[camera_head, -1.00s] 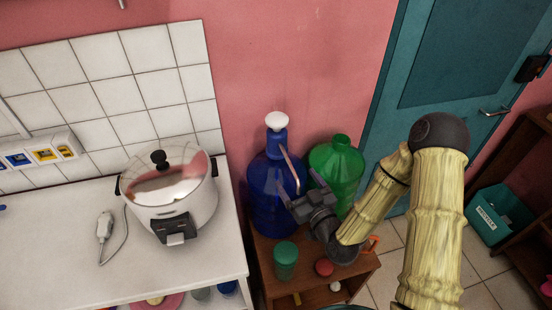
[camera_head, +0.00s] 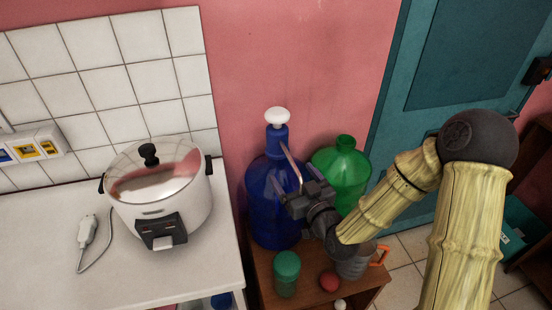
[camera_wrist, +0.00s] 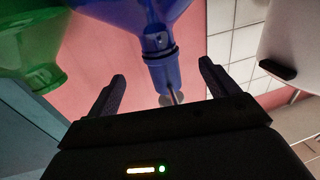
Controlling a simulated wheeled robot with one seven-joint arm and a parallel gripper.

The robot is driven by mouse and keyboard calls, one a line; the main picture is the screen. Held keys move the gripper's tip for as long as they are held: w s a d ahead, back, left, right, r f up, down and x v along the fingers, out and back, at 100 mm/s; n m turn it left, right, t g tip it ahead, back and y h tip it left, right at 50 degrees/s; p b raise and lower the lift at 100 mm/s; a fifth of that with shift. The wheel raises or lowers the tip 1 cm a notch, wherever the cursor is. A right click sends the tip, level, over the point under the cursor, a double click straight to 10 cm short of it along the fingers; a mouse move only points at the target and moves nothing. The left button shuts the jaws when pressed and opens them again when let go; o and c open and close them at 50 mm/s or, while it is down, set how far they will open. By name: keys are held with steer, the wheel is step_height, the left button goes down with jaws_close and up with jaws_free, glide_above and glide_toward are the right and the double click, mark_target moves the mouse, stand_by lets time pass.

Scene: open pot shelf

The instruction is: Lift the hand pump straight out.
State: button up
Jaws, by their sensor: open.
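The hand pump (camera_head: 278,138) has a white knob, a blue collar and a thin curved metal spout. It stands upright on the neck of the large blue bottle (camera_head: 270,205). My gripper (camera_head: 291,182) is open and empty, in front of the bottle and lower than the pump's collar in the head view. In the wrist view, which is turned upside down, the pump (camera_wrist: 165,75) shows between my two spread fingers (camera_wrist: 162,70), with the spout pointing toward my gripper. I see no contact with it.
A green bottle (camera_head: 343,165) stands right beside the blue one. A rice cooker (camera_head: 160,195) sits on the left counter.

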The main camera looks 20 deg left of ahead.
mark_target(282, 160)
steer(key=p+x, duration=0.1)
steer(key=x, duration=0.9)
steer(key=shift+w+a, duration=0.15)
steer(key=shift+r, duration=0.1)
steer(key=c, duration=1.3)
steer(key=shift+r+p, duration=0.1)
steer(key=shift+p, duration=0.35)
steer(key=p, duration=0.4)
steer(key=shift+r, duration=0.2)
steer(key=shift+f+p, duration=0.1)
steer(key=shift+p, duration=1)
steer(key=shift+f+p, duration=0.3)
steer(key=shift+p, duration=0.1)
